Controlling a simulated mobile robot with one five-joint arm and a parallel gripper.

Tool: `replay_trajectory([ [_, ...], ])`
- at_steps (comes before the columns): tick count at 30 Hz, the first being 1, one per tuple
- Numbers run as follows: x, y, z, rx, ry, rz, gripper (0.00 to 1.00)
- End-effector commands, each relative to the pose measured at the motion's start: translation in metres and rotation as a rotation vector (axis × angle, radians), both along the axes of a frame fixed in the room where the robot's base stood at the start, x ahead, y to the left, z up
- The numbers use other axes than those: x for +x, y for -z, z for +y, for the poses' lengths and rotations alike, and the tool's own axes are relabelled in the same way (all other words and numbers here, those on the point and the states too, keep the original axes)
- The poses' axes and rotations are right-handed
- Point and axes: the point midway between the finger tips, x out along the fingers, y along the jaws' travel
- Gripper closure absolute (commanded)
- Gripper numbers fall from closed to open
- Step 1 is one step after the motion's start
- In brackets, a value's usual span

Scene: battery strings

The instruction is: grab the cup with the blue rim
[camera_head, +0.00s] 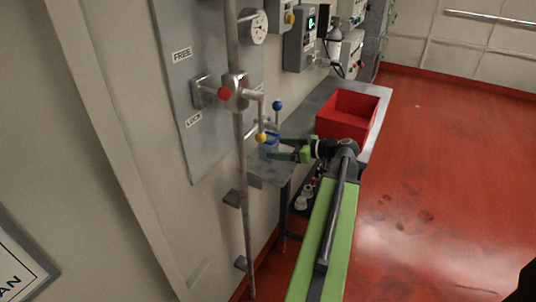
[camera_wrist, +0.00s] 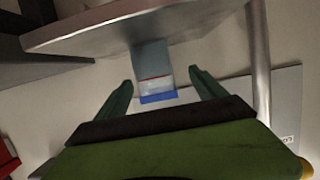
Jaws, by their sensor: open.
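The cup with the blue rim (camera_head: 267,149) stands at the near end of the grey bench, close to the wall, in the head view. In the wrist view the cup (camera_wrist: 154,62) shows as a pale grey-blue body with a thin red line and a blue band (camera_wrist: 158,98). My gripper (camera_head: 275,148) has its green fingers apart at the cup. In the wrist view my gripper (camera_wrist: 161,78) is open, with one finger on each side of the cup and visible gaps. I cannot tell how deep the cup sits between the fingers.
A red bin (camera_head: 334,126) stands on the grey bench (camera_head: 310,104) beyond my gripper. The red floor at right is clear.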

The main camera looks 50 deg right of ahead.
Motion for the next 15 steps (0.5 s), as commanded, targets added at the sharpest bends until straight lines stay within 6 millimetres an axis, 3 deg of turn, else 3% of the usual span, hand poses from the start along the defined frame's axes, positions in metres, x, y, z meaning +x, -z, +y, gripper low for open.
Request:
replay_trajectory([
  [4, 0.022, 0.009, 0.003, -0.001, 0.003, 0.0, 0.2],
  [11, 0.027, 0.009, 0.003, 0.0, 0.007, 0.0, 0.2],
  [15, 0.041, 0.012, 0.003, 0.0, 0.005, 0.0, 0.2],
])
